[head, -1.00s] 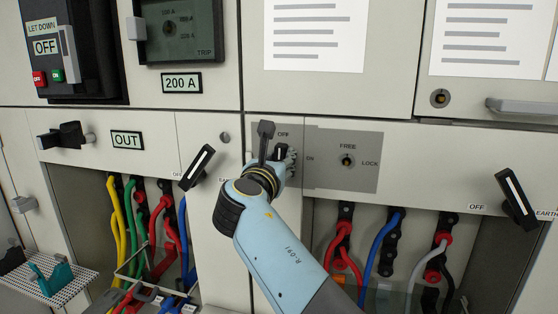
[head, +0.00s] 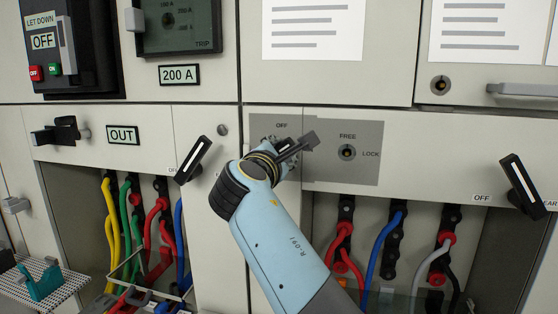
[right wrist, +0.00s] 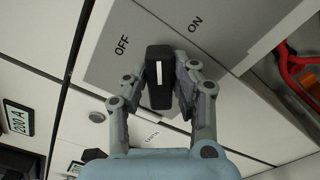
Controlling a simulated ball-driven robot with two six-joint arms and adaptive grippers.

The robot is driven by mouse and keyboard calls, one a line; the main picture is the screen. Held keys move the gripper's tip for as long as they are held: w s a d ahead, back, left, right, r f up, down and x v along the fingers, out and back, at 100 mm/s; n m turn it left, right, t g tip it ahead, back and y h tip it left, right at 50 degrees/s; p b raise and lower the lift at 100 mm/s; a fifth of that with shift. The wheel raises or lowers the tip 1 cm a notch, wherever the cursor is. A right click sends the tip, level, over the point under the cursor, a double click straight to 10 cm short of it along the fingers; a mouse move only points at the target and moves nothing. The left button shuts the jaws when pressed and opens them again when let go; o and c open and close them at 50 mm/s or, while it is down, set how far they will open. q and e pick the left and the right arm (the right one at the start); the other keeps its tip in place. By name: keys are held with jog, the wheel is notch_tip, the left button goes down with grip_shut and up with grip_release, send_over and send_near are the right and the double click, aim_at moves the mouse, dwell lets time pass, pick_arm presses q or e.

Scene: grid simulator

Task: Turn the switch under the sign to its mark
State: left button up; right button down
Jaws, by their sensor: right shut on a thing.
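A black rotary switch (right wrist: 158,75) with a white line sits on a grey plate (right wrist: 105,68) marked OFF and ON. In the right wrist view its white line points between the two words. My right gripper (right wrist: 170,85) has a finger on each side of the knob and is shut on it. In the head view my right gripper (head: 283,150) covers most of the knob, below the OFF word. The plate (head: 262,122) is left of a FREE/LOCK keyhole plate (head: 347,153). Signs reading OUT (head: 123,135) and 200 A (head: 179,75) are to the left. My left gripper is not in view.
Black handles stand out at the left (head: 60,135), near the middle (head: 193,160) and at the right (head: 520,188). Open bays below hold coloured cables (head: 345,250). Paper sheets (head: 313,28) hang on the panel above. A perforated shelf (head: 50,290) is at lower left.

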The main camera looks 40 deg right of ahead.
jog(key=m+b, duration=0.1)
jog(key=m, duration=0.1)
jog(key=m+b, duration=0.2)
jog(key=shift+f, duration=0.35)
jog(key=shift+m+b, duration=1.05)
jog(key=shift+m, duration=0.45)
jog(key=c, duration=1.1)
grip_release()
jog(key=shift+s+r, duration=0.1)
jog(key=shift+r, duration=0.1)
